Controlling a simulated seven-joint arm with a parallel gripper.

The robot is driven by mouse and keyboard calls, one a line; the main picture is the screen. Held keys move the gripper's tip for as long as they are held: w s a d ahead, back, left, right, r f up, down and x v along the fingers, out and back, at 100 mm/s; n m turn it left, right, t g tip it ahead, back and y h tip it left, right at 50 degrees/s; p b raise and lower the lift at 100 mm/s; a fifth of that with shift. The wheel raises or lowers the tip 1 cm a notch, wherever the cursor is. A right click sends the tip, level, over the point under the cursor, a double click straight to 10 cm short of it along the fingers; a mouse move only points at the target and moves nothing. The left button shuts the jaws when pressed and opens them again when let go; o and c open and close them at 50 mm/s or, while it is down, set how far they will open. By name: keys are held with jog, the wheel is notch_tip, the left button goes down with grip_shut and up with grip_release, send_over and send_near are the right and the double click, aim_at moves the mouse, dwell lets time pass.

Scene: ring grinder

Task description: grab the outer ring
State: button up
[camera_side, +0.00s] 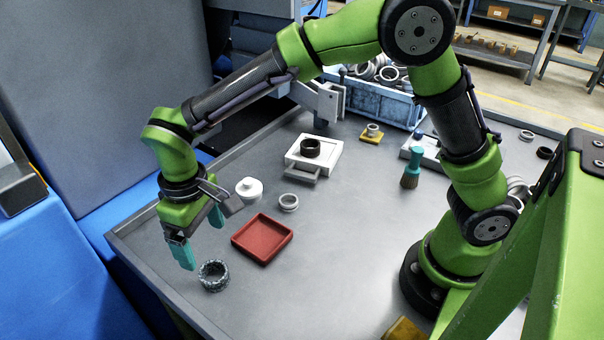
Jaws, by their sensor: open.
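Several rings show, and the picture does not mark which is the outer ring. A mottled grey ring (213,276) lies flat near the table's front left edge. A smaller plain silver ring (288,202) lies farther back, beyond the red tray. A dark ring (311,147) sits on a white square fixture (325,163). My gripper (199,238) points down with its teal fingers spread apart and nothing between them. In the picture it is above and slightly left of the mottled ring, apparently not touching it.
A shallow red tray (262,239) lies right of the mottled ring. A white round lidded part (249,188) stands behind my gripper. A teal brush (412,168) stands farther right. A blue crate (384,103) of rings is at the back.

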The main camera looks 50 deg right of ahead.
aim_at(212, 267)
notch_tip(212, 267, down, 10)
jog(key=shift+w, duration=0.1)
jog(key=c, duration=1.1)
jog(key=shift+c, duration=0.8)
jog(key=shift+r, duration=0.15)
